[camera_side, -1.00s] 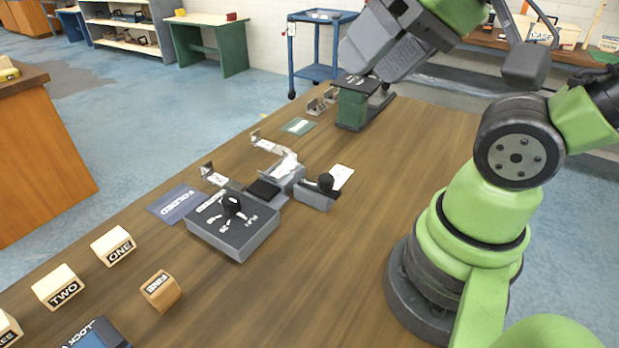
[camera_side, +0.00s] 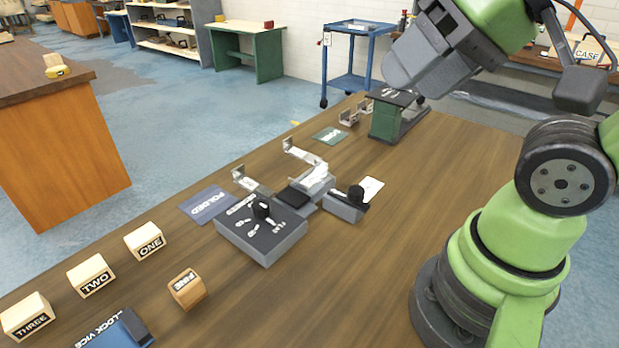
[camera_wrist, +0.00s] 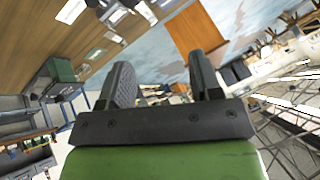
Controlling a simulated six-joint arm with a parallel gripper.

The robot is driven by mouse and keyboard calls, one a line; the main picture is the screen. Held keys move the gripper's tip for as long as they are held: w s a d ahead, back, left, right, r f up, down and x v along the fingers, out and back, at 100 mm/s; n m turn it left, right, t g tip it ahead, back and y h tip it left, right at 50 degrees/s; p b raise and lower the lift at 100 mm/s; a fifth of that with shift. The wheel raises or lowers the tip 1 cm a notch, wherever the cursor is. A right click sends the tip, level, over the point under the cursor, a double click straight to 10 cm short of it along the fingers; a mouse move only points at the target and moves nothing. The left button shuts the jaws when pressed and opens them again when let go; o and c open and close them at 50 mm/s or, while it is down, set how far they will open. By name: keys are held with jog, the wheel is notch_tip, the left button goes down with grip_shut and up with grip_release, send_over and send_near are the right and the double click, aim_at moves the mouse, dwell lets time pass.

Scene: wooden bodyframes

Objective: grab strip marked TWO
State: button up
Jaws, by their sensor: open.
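A light wooden block marked TWO (camera_side: 91,275) sits at the near left of the bench in the side view, between blocks marked ONE (camera_side: 144,241) and THREE (camera_side: 27,317). Bent metal strips lie mid-bench, one (camera_side: 250,183) near the grey box and another (camera_side: 302,153) behind it. I cannot read a TWO on any strip. My gripper (camera_side: 413,68) is raised high at the upper right of the side view, far from the TWO block. In the wrist view my gripper (camera_wrist: 163,82) has its two fingers apart, with nothing between them.
A grey box with a black knob (camera_side: 262,236) and grey clamp parts (camera_side: 347,206) stand mid-bench. A green-based stand (camera_side: 388,122) is at the far end. A small wooden block (camera_side: 187,288) and a blue vice-labelled item (camera_side: 118,331) are at the front. The bench's right side is clear.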

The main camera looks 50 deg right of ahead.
jog(key=c, duration=0.9)
jog(key=n+g+h, duration=0.4)
jog(key=g+h, duration=0.3)
jog(key=h, duration=0.2)
send_over(298, 183)
jog(key=a, duration=0.5)
notch_tip(298, 183, down, 19)
jog(key=shift+a+f+x, duration=0.1)
jog(key=shift+a+x, duration=0.05)
jog(key=shift+x, duration=2.45)
jog(key=shift+a+f+x, duration=0.1)
jog(key=shift+a+x, duration=0.05)
jog(key=shift+x, duration=2.4)
